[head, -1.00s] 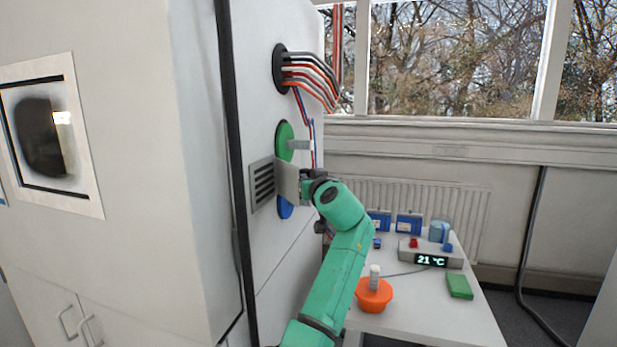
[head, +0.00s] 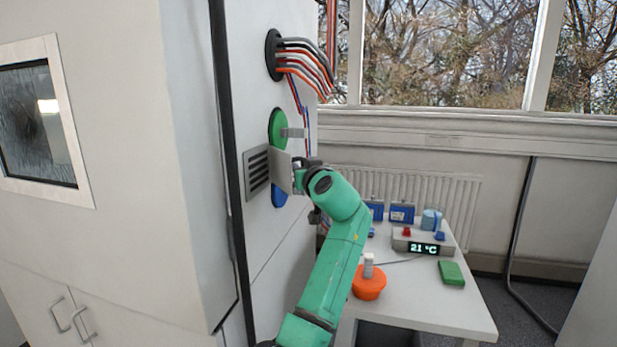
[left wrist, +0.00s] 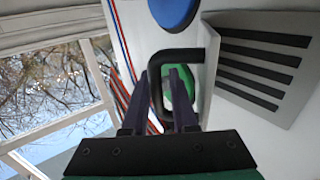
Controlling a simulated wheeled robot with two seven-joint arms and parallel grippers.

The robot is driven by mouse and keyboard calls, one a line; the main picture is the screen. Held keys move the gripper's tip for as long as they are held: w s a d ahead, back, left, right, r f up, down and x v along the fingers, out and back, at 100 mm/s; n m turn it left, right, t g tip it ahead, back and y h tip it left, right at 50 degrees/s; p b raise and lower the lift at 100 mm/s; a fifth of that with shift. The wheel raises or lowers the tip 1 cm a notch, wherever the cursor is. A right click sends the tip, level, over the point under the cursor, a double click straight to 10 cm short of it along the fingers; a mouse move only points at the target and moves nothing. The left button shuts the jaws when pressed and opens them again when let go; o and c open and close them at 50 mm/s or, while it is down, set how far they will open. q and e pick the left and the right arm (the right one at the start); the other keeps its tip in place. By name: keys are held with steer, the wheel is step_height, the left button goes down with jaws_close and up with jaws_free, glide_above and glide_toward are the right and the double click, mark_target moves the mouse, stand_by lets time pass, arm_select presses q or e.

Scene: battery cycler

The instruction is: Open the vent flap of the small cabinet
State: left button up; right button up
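The vent (head: 256,172) is a grey slotted plate on the side of the small cabinet (head: 190,150); its dark slots also show in the left wrist view (left wrist: 265,60). The flap (head: 281,173) is a plain grey plate standing out from the wall at the vent's right edge, so the slots are uncovered. In the left wrist view the flap (left wrist: 209,75) is nearly edge-on, with a black bar handle (left wrist: 182,55). My left gripper (left wrist: 158,72) has its fingers either side of the handle's bar, with a gap visible, so it looks open. My right gripper is out of view.
Behind the flap are a green disc (head: 277,128) and a blue disc (head: 280,194) on the wall, with cables (head: 300,62) above. A white table (head: 430,300) at right holds an orange bowl (head: 369,284), a temperature display (head: 424,248) and a green block (head: 451,273).

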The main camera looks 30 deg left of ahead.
arm_select(q)
steer(key=b+v, duration=0.3)
steer(key=v, duration=1)
steer(key=shift+b, duration=0.4)
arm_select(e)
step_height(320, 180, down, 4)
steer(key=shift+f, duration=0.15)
arm_select(q)
steer(key=shift+c, duration=0.3)
